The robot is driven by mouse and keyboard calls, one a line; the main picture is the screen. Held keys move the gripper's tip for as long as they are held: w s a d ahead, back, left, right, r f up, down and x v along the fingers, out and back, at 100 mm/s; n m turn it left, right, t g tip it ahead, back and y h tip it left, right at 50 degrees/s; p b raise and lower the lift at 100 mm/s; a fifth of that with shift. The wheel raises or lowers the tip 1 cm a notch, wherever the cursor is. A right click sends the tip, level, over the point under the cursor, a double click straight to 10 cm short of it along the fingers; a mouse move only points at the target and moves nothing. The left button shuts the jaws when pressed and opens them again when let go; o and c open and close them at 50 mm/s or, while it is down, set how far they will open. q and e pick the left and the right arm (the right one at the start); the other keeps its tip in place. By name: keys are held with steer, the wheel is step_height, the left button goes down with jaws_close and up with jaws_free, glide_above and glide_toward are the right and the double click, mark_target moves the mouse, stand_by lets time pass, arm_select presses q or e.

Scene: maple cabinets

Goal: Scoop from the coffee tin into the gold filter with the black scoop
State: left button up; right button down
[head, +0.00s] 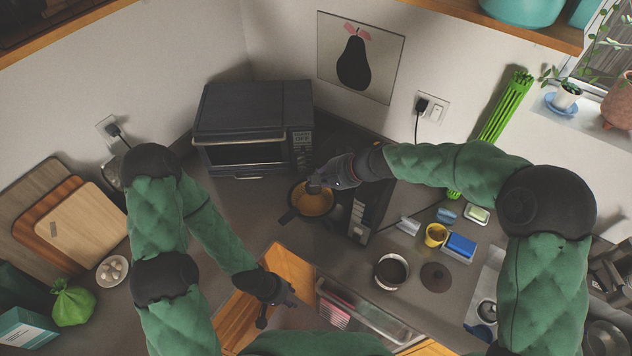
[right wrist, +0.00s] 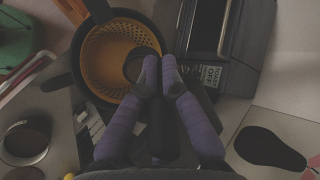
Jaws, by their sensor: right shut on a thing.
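The gold filter (head: 313,204) sits in a dark round holder with a handle, in front of the toaster oven. It also shows in the right wrist view (right wrist: 105,62). My right gripper (head: 318,184) is over the filter's back edge. In the right wrist view its purple fingers (right wrist: 166,75) are shut on the black scoop (right wrist: 160,132), whose round bowl is over the filter's inside. I cannot tell what the bowl holds. The open coffee tin (head: 391,272), dark inside, stands on the counter to the right. My left gripper (head: 278,309) is open and empty near the front edge.
A dark round lid (head: 436,277) lies right of the tin. A yellow cup (head: 436,235) and a blue sponge (head: 460,246) are behind it. The toaster oven (head: 252,128) stands at the back. An open drawer (head: 350,312) is at the front.

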steer(key=shift+s+d+f+t+y+b, duration=0.2)
steer(key=shift+y+b, duration=0.25)
steer(key=shift+b, duration=1.7)
steer(key=shift+w+d+f+t+y+b, duration=0.1)
steer(key=shift+d+t+y+b, duration=0.3)
steer(key=shift+b, duration=1.7)
steer(key=shift+s+d+f+y+b, duration=0.15)
steer(key=shift+y+b, duration=0.4)
steer(key=shift+b, duration=1.6)
steer(key=shift+r+b, duration=0.1)
steer(key=shift+b, duration=0.6)
